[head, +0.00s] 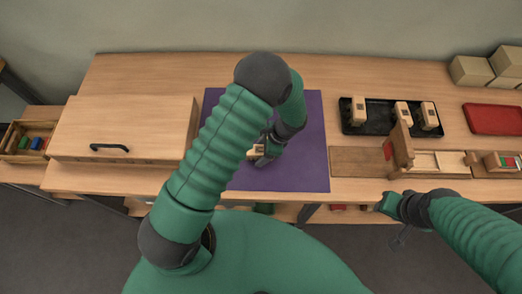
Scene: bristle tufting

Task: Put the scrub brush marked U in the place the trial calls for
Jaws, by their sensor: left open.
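A pale wooden brush block (256,152) with a dark mark lies on the purple mat (300,120). My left gripper (264,158) is open right at this block, its fingers by the block's right side. My arm and gripper hide part of the block, and I cannot read its mark. Several pale blocks stand in the black tray (380,129) at the right, at its left (358,110), middle (402,114) and right (429,115); their marks are too small to read. My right gripper (384,206) is in front of the table's edge, away from the blocks.
A wooden fixture (360,162) with an upright board (402,145) and a pale channel lies right of the mat. A red tray (492,119) and cardboard boxes (472,70) are farther right. A large wooden box with a dark handle (109,147) stands left. The mat's right part is clear.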

